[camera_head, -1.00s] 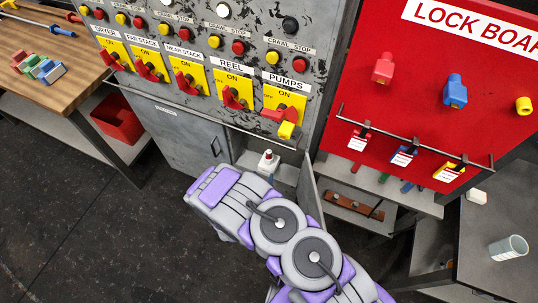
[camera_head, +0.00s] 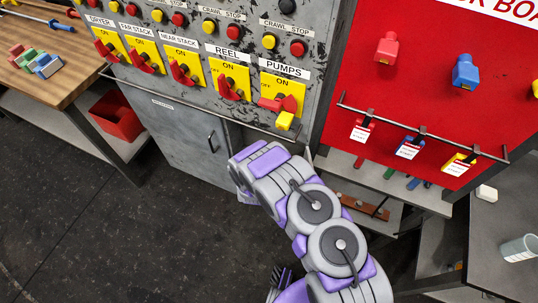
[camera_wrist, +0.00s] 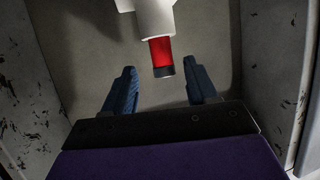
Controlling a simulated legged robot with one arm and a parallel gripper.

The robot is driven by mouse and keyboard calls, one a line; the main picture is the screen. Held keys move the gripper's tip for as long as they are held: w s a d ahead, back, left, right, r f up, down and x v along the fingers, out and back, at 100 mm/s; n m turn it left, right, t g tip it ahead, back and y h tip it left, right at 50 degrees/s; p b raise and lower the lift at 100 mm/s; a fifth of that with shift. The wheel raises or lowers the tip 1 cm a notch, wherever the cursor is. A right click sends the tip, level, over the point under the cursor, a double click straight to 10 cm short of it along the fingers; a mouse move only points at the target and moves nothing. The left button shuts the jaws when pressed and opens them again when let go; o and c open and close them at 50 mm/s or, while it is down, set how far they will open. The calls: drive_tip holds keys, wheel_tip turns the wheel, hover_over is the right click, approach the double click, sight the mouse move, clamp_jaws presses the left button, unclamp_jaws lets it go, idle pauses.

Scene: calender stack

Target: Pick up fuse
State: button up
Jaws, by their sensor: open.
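The fuse (camera_wrist: 161,54) appears in the wrist view as a red cylinder with a dark end cap, its other end meeting a white part (camera_wrist: 152,18) at the top of the picture. My gripper (camera_wrist: 158,66) is open, with one blue finger on each side of the fuse's dark end in the picture. There are clear gaps on both sides, and neither finger touches it. I cannot tell how deep the fuse lies between the fingers. In the head view my arm hides the fuse and the gripper, which are inside the lower cabinet.
Cabinet walls (camera_wrist: 280,60) stand close on both sides in the wrist view. The grey cabinet (camera_head: 185,130) with yellow switch plates rises above my arm. A red lock board (camera_head: 420,80), a shelf (camera_head: 400,188) and a side table (camera_head: 505,225) stand to the right.

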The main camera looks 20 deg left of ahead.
drive_tip(key=shift+x, duration=1)
drive_tip(key=shift+a+f, duration=0.1)
drive_tip(key=shift+a, duration=0.2)
drive_tip(key=shift+d, duration=0.2)
drive_tip(key=c, duration=0.6)
drive_tip(key=shift+a, duration=0.1)
clamp_jaws()
